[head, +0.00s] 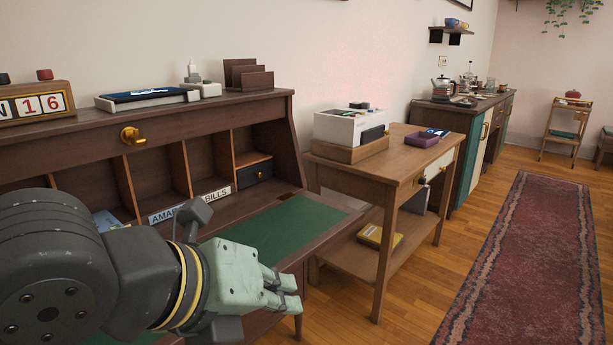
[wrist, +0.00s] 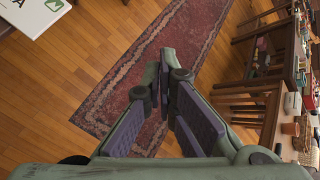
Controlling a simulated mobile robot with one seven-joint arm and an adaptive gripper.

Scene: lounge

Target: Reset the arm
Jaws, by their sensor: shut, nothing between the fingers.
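Beyond the fingertips the wrist view shows the red patterned rug (wrist: 128,92) and the wooden floor. My arm covers the lower left of the desk in the head view.
A small wooden table (head: 412,163) with a white and grey device (head: 349,126) and a purple tray (head: 422,139) stands right of the desk. A cabinet (head: 459,123) stands behind it. The rug (head: 520,250) and floor at the right are clear. Labelled cubbies (head: 160,180) line the desk.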

